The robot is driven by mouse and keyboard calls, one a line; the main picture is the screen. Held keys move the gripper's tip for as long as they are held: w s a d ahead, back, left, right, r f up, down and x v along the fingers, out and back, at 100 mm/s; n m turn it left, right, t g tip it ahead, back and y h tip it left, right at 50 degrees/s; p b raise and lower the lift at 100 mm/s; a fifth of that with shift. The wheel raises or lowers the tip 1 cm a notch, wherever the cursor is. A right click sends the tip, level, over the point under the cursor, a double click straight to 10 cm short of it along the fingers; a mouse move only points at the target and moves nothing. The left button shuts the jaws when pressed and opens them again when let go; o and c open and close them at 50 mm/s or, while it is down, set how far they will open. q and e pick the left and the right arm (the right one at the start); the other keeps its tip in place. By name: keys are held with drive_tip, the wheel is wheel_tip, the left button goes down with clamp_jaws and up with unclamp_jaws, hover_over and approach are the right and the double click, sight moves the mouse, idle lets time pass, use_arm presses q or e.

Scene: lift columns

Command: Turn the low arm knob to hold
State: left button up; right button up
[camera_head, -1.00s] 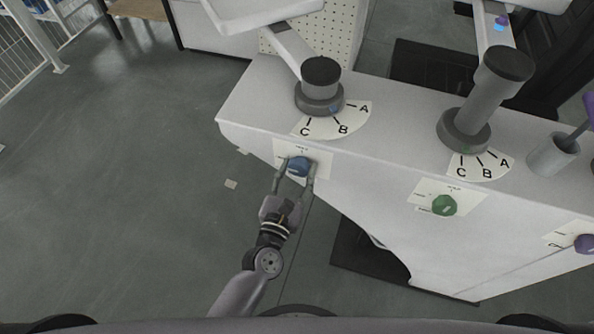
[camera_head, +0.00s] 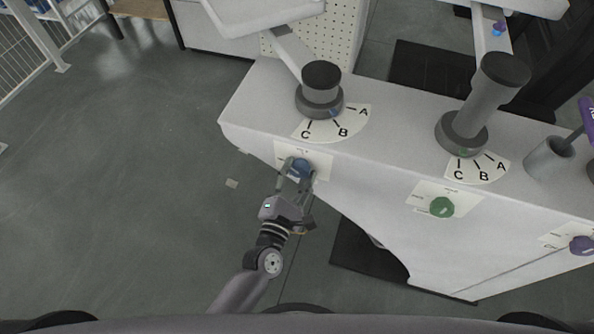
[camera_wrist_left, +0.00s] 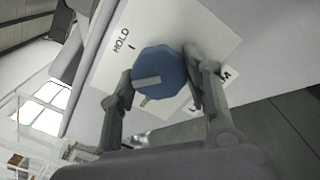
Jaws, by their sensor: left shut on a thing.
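The short left column (camera_head: 320,88) on the white bench has a blue knob (camera_head: 300,168) below it on the front face. My left gripper (camera_head: 299,176) has its two fingers on opposite sides of this knob. In the left wrist view the gripper (camera_wrist_left: 160,88) is shut on the blue knob (camera_wrist_left: 165,65). The knob's pale pointer bar points left in that view, away from the HOLD tick at the upper left. The label plate (camera_wrist_left: 110,70) reads HOLD; another label is partly hidden by the right finger. My right gripper is out of view.
A taller column (camera_head: 485,100) stands to the right with a green knob (camera_head: 441,207) below it. A purple knob (camera_head: 582,245) is at the far right. Each of these two columns has an A, B, C dial plate.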

use_arm(q)
drive_tip(key=m+p, duration=0.1)
drive_tip(key=m, duration=0.4)
drive_tip(key=shift+r+m+p, duration=0.15)
drive_tip(key=shift+m+p, duration=0.15)
drive_tip(key=shift+p, duration=0.05)
drive_tip(key=m+p, duration=0.1)
drive_tip(key=m, duration=0.2)
drive_tip(key=shift+m, duration=0.3)
drive_tip(key=o, duration=1.1)
drive_tip(key=shift+o, duration=0.2)
drive_tip(key=v, duration=1.2)
